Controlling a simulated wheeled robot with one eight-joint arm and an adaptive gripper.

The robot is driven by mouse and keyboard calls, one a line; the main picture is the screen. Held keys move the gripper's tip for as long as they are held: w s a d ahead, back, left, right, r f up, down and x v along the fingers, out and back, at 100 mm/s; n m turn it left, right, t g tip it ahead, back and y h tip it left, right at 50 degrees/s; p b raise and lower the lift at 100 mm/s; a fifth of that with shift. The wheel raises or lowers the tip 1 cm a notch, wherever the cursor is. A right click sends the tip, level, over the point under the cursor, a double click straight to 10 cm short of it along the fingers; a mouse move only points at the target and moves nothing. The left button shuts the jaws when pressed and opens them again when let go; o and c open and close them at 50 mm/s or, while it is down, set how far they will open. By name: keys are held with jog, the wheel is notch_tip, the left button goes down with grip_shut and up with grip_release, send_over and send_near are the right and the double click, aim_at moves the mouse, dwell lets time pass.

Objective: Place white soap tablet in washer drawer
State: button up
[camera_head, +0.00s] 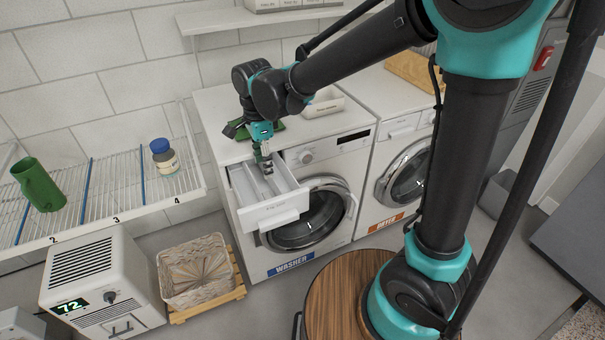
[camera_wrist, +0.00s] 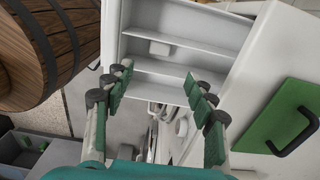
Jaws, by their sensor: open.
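The white washer (camera_head: 330,165) has its drawer (camera_head: 262,215) pulled out, and the drawer shows long compartments. In the wrist view the drawer (camera_wrist: 205,25) lies ahead of and below my fingers. A small white block, which looks like the soap tablet (camera_wrist: 159,48), lies in one of its compartments, apart from my fingers. My gripper (camera_head: 264,162) is over the drawer. In the wrist view my gripper (camera_wrist: 160,95) has its green-padded fingers spread wide with nothing between them. In the head view I cannot make out the tablet.
A green panel with a black handle (camera_wrist: 270,120) lies on the washer top. A white tray (camera_head: 323,103) is also on top. The dryer (camera_head: 400,170) stands right of the washer. A wire shelf (camera_head: 105,185) holds a green pitcher (camera_head: 38,185) and a jar (camera_head: 165,158). A basket (camera_head: 197,270) stands below.

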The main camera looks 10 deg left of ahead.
jog(key=w+d+f+n+t, duration=0.15)
jog(key=d+n, duration=0.25)
jog(key=d, duration=1)
jog(key=s+d+f+n+t, duration=0.1)
jog(key=d+f+n, duration=0.15)
jog(key=d, duration=1.05)
jog(key=s+d+f+n+t, duration=0.1)
jog(key=s+d+f+n, duration=0.2)
jog(key=d, duration=0.6)
jog(key=shift+s+d+n+t, duration=0.35)
jog(key=shift+s+d+n, duration=0.05)
jog(key=shift+s+n, duration=0.6)
jog(key=shift+w, duration=0.1)
